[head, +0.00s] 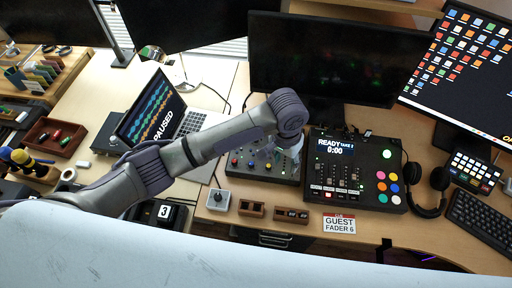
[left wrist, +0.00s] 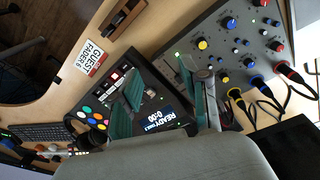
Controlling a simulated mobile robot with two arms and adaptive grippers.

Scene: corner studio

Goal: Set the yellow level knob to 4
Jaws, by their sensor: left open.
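The yellow level knob (left wrist: 202,43) shows in the left wrist view on the grey mixer panel (left wrist: 222,70), near the panel's left end. Its pointer and scale are too small to read. My left gripper (head: 277,150) hangs over the right part of the mixer in the head view. In the left wrist view its teal fingers (left wrist: 168,88) are apart and empty, with the yellow knob beyond the right finger. My right gripper is not in view.
A black console (head: 352,172) with coloured buttons stands right beside the mixer. Cables with coloured plugs (left wrist: 287,71) rise from the mixer's edge. A laptop (head: 155,112) is to the left and a monitor (head: 318,60) behind. A small grey knob box (head: 218,199) sits in front.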

